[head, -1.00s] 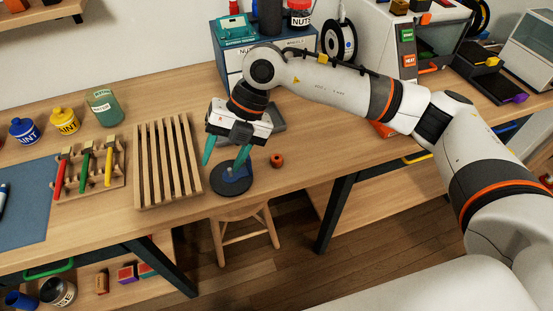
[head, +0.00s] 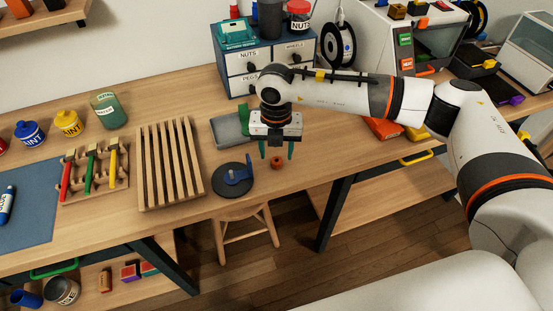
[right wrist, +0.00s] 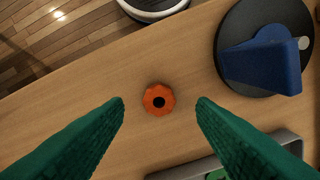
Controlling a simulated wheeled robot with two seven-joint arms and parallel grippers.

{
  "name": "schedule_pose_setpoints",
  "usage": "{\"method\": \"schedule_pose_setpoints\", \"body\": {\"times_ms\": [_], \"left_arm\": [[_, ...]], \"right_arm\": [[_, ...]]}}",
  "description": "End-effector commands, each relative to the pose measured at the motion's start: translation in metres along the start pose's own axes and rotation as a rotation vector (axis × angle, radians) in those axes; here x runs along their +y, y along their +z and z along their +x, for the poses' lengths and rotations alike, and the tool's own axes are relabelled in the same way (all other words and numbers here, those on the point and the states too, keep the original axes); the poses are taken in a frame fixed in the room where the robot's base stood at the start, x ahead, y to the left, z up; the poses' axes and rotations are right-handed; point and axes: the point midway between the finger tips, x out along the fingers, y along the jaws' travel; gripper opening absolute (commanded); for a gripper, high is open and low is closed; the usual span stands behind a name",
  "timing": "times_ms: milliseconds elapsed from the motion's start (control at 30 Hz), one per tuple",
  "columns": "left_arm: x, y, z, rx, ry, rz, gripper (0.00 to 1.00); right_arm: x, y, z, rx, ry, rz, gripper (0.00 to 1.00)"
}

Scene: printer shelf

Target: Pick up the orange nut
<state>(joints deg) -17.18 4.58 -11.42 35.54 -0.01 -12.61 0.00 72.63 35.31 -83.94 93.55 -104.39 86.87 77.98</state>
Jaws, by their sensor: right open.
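The orange nut (head: 277,162) lies flat on the wooden table near its front edge, to the right of a black disc. In the right wrist view the right gripper (right wrist: 160,106) is open and empty, with wide gaps on both sides of the nut. My left gripper is not in view.
The black disc with a blue upright part (head: 233,179) stands just left of the nut. A grey tray (head: 230,130) lies behind. A slatted wooden rack (head: 170,165) is further left. A drawer cabinet (head: 240,72) stands at the back. A stool (head: 245,215) is below the edge.

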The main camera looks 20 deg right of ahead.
Motion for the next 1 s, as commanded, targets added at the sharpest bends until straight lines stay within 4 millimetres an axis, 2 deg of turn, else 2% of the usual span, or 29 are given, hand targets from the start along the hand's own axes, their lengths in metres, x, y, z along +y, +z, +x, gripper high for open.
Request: {"method": "schedule_pose_setpoints", "body": {"times_ms": [33,200,467,700,767,1000], "left_arm": [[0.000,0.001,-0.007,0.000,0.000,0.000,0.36],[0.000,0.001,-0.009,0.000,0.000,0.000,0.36],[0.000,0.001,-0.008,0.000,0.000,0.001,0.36],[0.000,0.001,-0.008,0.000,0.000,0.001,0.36],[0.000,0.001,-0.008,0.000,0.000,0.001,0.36],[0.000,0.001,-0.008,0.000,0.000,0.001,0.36]], "right_arm": [[0.001,0.000,0.005,-0.003,0.002,0.000,0.51],[0.001,0.000,0.026,-0.001,-0.001,-0.003,0.51],[0.000,0.000,0.029,-0.001,-0.003,-0.003,0.51],[0.000,0.000,0.029,-0.001,-0.003,-0.003,0.12],[0.000,0.000,0.029,-0.001,-0.003,-0.003,0.04],[0.000,0.000,0.028,0.000,-0.003,-0.003,0.04]]}}
